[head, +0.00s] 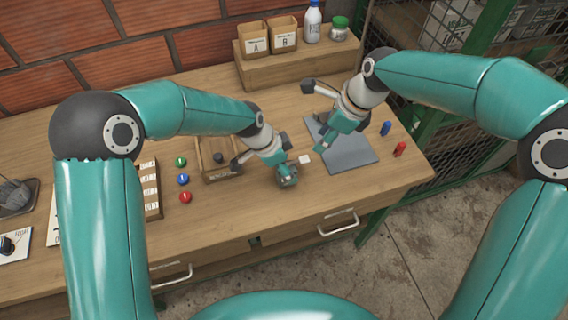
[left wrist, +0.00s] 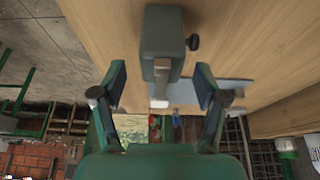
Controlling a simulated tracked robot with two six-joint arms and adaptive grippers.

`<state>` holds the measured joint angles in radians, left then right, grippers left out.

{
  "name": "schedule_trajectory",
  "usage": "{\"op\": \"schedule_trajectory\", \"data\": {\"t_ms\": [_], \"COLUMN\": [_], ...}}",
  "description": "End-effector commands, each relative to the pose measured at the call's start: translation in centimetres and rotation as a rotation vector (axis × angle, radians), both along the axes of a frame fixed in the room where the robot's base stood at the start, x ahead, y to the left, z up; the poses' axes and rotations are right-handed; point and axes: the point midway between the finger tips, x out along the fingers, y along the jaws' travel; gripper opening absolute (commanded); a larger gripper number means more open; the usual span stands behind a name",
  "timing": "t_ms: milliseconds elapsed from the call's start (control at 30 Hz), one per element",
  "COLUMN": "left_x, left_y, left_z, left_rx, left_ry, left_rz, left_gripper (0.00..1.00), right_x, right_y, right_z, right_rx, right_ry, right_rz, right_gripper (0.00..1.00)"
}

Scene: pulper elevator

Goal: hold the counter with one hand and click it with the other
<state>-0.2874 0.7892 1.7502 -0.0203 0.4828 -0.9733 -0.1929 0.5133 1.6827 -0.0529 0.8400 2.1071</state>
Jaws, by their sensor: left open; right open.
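The counter (left wrist: 161,45) is a grey-green box with a dark side knob and a metal lever ending in a white pad (left wrist: 159,103). In the head view, a grey-green body that looks like the counter (head: 289,178) sits at my left gripper, partly hidden by it; the white pad (head: 305,159) shows beside it. My left gripper (head: 275,162) is open. In the left wrist view its fingers (left wrist: 160,85) stand apart on either side of the lever; I cannot tell contact. My right gripper (head: 322,142) is open and empty above the grey mat.
The grey mat (head: 347,153) lies at the table's right, with blue (head: 386,128) and red (head: 400,149) pegs beside it. A wooden tray (head: 218,172) and coloured buttons (head: 183,179) lie left. A shelf (head: 283,67) with bins and bottles stands behind.

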Motion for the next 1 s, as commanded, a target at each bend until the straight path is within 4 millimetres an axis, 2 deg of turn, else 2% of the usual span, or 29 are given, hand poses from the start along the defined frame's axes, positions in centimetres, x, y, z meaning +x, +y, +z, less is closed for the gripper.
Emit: {"op": "schedule_trajectory", "data": {"t_ms": [267, 367, 667, 700, 933, 1000], "left_x": [0.06, 0.06, 0.03, 0.03, 0.03, 0.03], "left_y": [-0.04, -0.02, 0.0, 0.0, 0.0, 0.01], "left_z": [-0.13, -0.12, -0.11, -0.11, -0.12, -0.12], "left_rx": [-0.001, -0.001, 0.0, 0.0, 0.0, 0.0], "left_ry": [-0.001, -0.001, -0.001, -0.001, -0.001, -0.001], "left_rz": [0.001, 0.001, 0.001, 0.001, 0.001, 0.001], "left_gripper": [0.73, 0.6, 0.1, 0.06, 0.06, 0.06], "right_x": [0.01, 0.01, 0.01, 0.01, 0.01, 0.01], "right_y": [0.03, 0.04, 0.06, 0.06, 0.07, 0.07], "right_z": [-0.01, -0.01, -0.01, -0.01, -0.01, -0.01], "right_rx": [0.0, 0.0, 0.0, 0.0, 0.0, 0.0], "right_ry": [0.0, 0.0, 0.0, 0.0, 0.001, 0.001], "right_rz": [0.001, 0.001, 0.001, 0.001, 0.001, 0.001], "right_gripper": [0.42, 0.42, 0.42, 0.4, 0.02, 0.0]}}
